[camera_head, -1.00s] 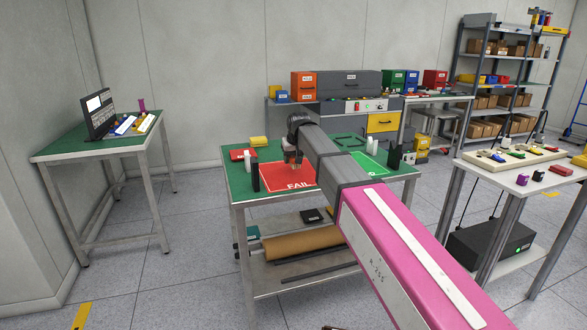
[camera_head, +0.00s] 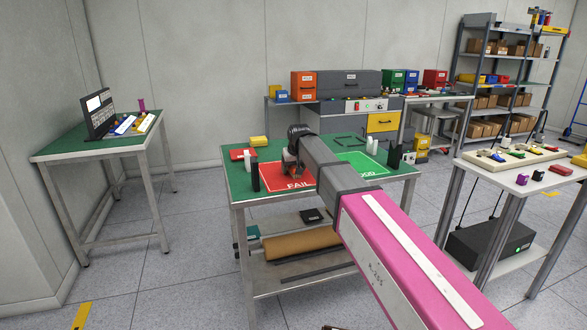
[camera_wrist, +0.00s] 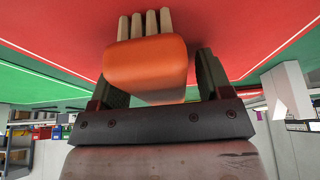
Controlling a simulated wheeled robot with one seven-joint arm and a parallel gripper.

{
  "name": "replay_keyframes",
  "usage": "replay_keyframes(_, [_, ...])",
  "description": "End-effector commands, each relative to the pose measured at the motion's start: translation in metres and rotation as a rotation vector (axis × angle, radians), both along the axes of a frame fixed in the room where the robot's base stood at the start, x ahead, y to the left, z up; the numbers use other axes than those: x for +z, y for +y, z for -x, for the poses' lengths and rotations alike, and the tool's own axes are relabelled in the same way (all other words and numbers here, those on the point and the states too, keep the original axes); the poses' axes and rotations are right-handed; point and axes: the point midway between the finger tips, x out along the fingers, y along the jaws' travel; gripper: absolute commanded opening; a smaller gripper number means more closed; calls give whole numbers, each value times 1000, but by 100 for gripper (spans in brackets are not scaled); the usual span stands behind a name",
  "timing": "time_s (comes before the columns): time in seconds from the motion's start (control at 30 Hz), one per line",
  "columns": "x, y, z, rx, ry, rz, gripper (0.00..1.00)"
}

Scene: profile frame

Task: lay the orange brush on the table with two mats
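The table with two mats (camera_head: 236,182) stands in the middle, with a red FAIL mat (camera_head: 273,186) and a green mat (camera_head: 367,163) on its green top. My gripper (camera_head: 291,172) is low over the red mat. In the wrist view, the orange brush (camera_wrist: 146,62) is between the fingers of my gripper (camera_wrist: 163,75), its tan bristle tufts pointing toward the red surface. The fingers stand apart; a red gap shows between the brush and the right finger. The left fingertip is hidden behind the brush. Contact between brush and mat is not clear.
Black and white upright items (camera_head: 255,174) stand by the red mat's left edge. More upright bottles (camera_head: 372,145) stand near the green mat's right side. Another table stands left, and a white bench (camera_head: 505,180) right.

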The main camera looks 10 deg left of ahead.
Motion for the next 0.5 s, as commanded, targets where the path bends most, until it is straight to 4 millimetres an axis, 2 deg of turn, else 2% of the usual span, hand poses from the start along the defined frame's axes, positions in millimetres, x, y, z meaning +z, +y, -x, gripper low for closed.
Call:
replay_keyframes(0.27, [6, -1, 1, 0, -1, -1, 72])
replay_keyframes(0.5, [41, -9, 14, 0, -3, -2, 72])
